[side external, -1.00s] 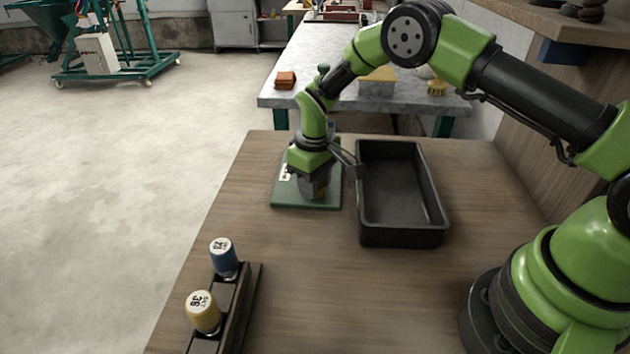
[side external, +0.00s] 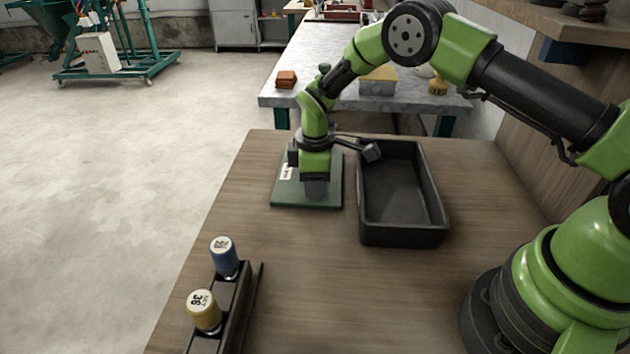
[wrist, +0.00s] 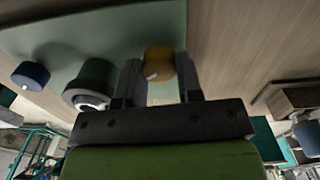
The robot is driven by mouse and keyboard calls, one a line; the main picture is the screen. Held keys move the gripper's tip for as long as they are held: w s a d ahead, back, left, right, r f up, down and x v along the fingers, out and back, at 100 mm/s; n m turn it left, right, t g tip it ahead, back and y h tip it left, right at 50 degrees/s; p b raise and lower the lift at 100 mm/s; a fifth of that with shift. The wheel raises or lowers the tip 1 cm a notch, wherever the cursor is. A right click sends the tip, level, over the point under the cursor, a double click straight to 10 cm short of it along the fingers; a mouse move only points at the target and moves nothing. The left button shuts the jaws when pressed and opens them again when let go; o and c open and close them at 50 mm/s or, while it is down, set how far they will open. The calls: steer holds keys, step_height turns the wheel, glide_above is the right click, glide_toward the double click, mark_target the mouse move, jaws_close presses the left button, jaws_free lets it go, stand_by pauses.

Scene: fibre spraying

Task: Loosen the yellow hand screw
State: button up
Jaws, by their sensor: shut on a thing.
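The yellow hand screw (wrist: 158,58) shows in the wrist view as a round yellow knob with a pale mark. It sits between the two fingers of my gripper (wrist: 159,75), which is shut on it. In the side view my gripper (side external: 316,190) points straight down over the green base plate (side external: 285,196) and hides the screw. The plate also fills the upper left of the wrist view (wrist: 100,35). A grey-green round part (wrist: 95,75) with a white face stands just left of the fingers. A dark blue knob (wrist: 30,75) is farther left.
A black open tray (side external: 402,238) stands right beside the plate and looks empty. A dark rack (side external: 238,312) at the front left holds a blue cylinder (side external: 224,262) and a yellow-banded cylinder (side external: 205,318). The wooden tabletop between them is clear.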

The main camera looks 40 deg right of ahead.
stand_by(0.4)
steer(key=o, duration=0.9)
steer(key=shift+o, duration=0.2)
steer(key=shift+r, duration=0.1)
step_height(320, 180, up, 10)
